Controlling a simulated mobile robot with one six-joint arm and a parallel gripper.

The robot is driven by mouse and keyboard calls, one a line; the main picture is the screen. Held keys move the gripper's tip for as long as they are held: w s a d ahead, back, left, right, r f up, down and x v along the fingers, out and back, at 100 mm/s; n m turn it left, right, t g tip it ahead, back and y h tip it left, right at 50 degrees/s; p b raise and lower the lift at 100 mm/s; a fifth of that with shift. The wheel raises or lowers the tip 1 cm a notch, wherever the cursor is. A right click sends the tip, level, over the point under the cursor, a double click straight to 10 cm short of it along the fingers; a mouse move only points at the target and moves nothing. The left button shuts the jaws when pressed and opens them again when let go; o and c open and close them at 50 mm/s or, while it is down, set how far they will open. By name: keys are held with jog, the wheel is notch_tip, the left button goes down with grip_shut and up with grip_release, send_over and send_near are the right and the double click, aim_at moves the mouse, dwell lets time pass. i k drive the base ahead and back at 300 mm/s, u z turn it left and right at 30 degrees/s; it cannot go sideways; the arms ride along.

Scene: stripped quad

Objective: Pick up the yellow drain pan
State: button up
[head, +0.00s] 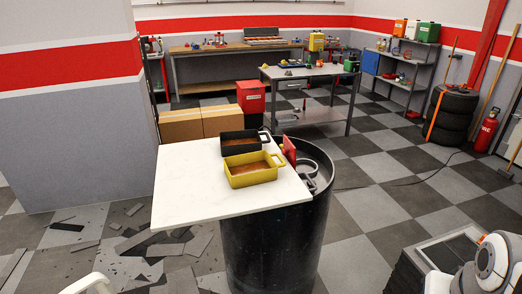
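The yellow drain pan (238,180) is a shallow rectangular pan with a brown inside and a handle at its right end. It rests upright on a white board (187,198) laid over a black drum (268,250). A similar black pan (232,148), also brown inside, sits right behind it on the board; I cannot tell whether the two touch. My gripper is not in view. Nothing is seen holding the yellow pan.
A red object (289,150) and grey parts stand at the drum's open right side. Broken dark tiles (140,240) litter the floor at left. Cardboard boxes (200,122), a red bin (251,98) and a grey worktable (315,72) stand behind. Checkered floor right of the drum is mostly clear.

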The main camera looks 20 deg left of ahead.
aim_at(256, 167)
jog(key=u, duration=0.85)
jog(key=i, duration=1.35)
jog(key=u, duration=1)
jog(key=k, duration=0.65)
jog(key=u, duration=0.2)
jog(key=i, duration=0.65)
jog(key=z, duration=0.15)
